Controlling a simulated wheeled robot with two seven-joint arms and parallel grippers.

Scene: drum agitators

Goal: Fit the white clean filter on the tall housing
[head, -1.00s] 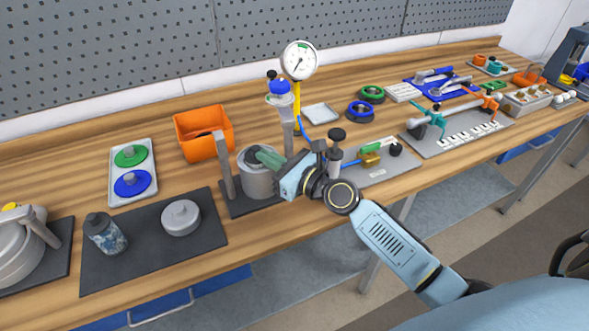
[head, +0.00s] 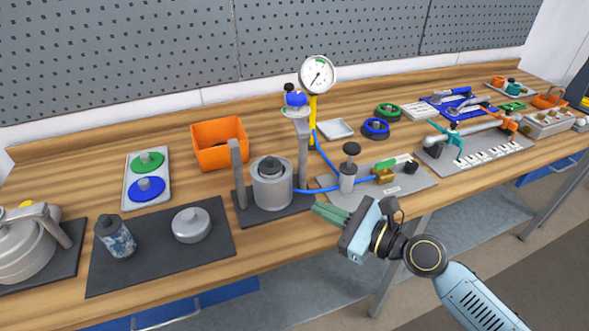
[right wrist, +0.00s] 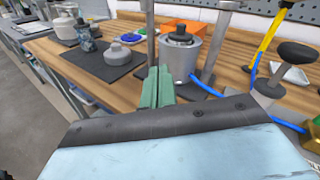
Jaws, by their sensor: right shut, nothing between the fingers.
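I see no thing that is clearly a white clean filter. A mottled blue-white cylinder with a dark cap (head: 116,238) stands on a dark mat, and a low light-grey round piece with a knob (head: 190,225) sits beside it. A grey cylindrical vessel with a black knob (head: 272,185) stands between two upright posts; I cannot tell whether it is the tall housing. It also shows in the right wrist view (right wrist: 181,58). My right gripper (head: 328,212), with green fingers, is shut and empty at the bench's front edge, right of the vessel and apart from it. My left gripper is out of view.
A gauge on a yellow stand (head: 317,76) rises behind the vessel. A hand pump (head: 348,178) with blue hose stands to its right. An orange bin (head: 219,145) and a tray of green and blue discs (head: 147,180) lie at the left. The front strip of bench is clear.

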